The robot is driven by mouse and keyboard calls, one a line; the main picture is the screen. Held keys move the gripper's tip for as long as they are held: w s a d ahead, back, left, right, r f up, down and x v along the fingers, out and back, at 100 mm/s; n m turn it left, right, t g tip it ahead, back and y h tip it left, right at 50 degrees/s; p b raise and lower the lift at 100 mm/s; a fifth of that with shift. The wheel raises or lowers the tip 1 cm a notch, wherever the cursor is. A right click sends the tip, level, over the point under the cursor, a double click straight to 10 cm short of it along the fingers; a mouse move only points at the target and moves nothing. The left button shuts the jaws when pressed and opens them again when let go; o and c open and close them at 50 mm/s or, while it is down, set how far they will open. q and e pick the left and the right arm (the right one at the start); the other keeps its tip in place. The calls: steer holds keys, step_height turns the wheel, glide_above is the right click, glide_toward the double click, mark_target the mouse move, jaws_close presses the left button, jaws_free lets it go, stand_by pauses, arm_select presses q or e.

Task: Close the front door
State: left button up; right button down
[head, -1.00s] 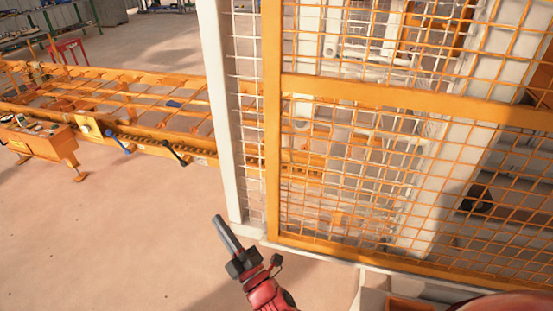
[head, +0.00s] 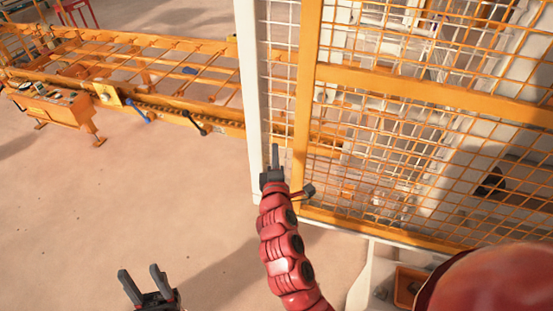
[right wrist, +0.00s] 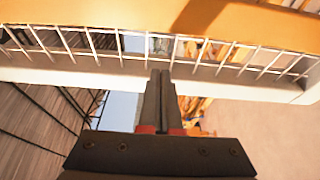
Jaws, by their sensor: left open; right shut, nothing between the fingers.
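The front door (head: 420,88) is an orange frame with orange wire mesh and fills the right half of the head view. Its left upright stands beside a white post (head: 248,100), with a narrow strip of white mesh between them. My right gripper (head: 275,147) is shut and empty, in front of that strip near the door's left upright. In the right wrist view, its closed fingers (right wrist: 158,75) point at white mesh and an orange bar; I cannot tell whether they touch. My left gripper (head: 142,272) is open and empty, low over the floor at the bottom left.
An orange roller conveyor (head: 130,62) runs along the back left, with an orange control box (head: 52,100) in front. A white bin with an orange box (head: 408,285) sits at the bottom right.

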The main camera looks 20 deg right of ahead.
steer(key=d+p, duration=0.3)
steer(key=d, duration=0.1)
steer(key=shift+w, duration=0.2)
stand_by(0.3)
